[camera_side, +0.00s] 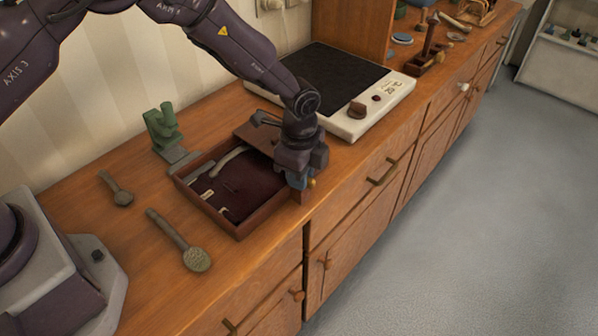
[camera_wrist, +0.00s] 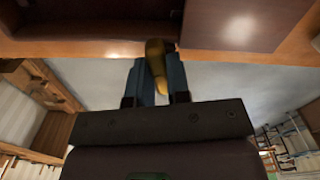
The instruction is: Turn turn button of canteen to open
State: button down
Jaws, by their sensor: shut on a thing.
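The canteen (camera_side: 222,217) is a shallow wooden box with a dark lining on the counter. Inside it lie a pale curved handle and small light pieces. Its small brass-coloured turn button (camera_wrist: 155,52) sits at the canteen's front edge, near the counter's front; a bit of it shows in the side view (camera_side: 312,183). My gripper (camera_side: 303,180) is at the canteen's right front corner, pointing down, and hides that corner. In the wrist view its fingers (camera_wrist: 156,78) stand on both sides of the button and are shut on it, with the button tilted slightly.
A white-framed hob (camera_side: 395,96) with a dark top stands to the right. A green device (camera_side: 163,128) stands behind left. A spoon (camera_side: 118,190) and a brush-like utensil (camera_side: 180,240) lie on the left. Drawers with handles (camera_side: 382,172) line the front; grey floor lies beyond.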

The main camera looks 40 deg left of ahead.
jog(key=shift+n, duration=2.8)
